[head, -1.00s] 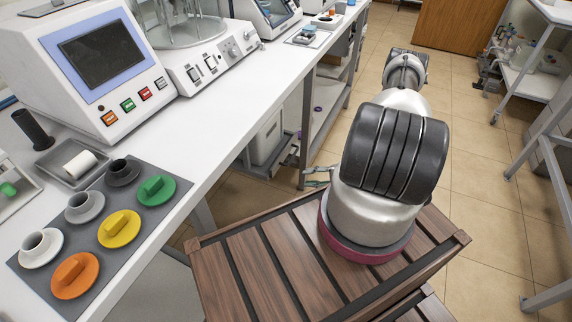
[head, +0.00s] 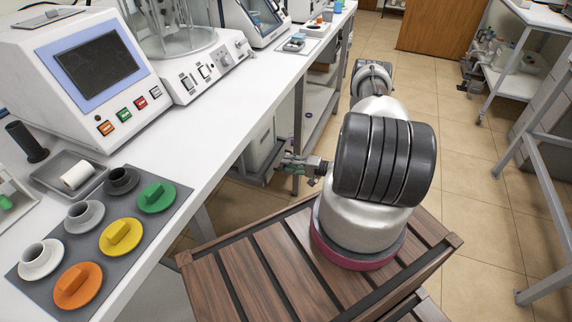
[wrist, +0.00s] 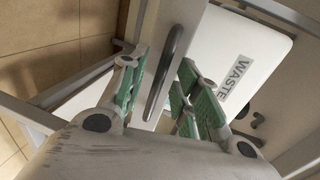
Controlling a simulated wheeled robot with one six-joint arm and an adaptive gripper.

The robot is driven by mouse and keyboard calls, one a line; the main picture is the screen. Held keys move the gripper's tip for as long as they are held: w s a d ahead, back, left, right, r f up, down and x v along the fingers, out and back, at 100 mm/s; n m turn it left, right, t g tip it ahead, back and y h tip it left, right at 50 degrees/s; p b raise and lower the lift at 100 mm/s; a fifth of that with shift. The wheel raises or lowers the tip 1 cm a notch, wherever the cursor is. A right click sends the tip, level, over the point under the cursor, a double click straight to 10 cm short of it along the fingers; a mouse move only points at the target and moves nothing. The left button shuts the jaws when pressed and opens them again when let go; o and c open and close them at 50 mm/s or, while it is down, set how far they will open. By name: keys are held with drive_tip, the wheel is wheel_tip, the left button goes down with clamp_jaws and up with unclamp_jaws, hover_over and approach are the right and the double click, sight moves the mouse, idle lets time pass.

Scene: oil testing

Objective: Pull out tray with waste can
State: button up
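The white waste can (head: 260,143) stands on a low tray (head: 250,176) under the workbench. A dark bar handle (wrist: 166,70) shows at the tray's front. My gripper (wrist: 162,58) has green-padded fingers, one on each side of the handle, with gaps visible. It is open and holds nothing. In the head view my gripper (head: 300,164) is beside the tray's front, partly hidden by my arm; the handle cannot be made out there.
The white workbench (head: 215,105) runs along the left with a screen device (head: 95,65) and coloured round pieces on a grey mat (head: 165,225). Bench legs (head: 298,125) flank the tray opening. Tiled floor (head: 465,185) is clear to the right, before a metal shelf frame (head: 545,185).

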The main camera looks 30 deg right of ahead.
drive_tip(key=shift+x, duration=0.85)
clamp_jaws()
drive_tip(key=f+v, duration=0.2)
drive_tip(key=v, duration=1)
drive_tip(key=s+f+v, duration=0.1)
drive_tip(key=f+v, duration=0.2)
drive_tip(key=v, duration=1)
drive_tip(key=shift+d, duration=0.35)
drive_tip(key=shift+f, duration=0.15)
unclamp_jaws()
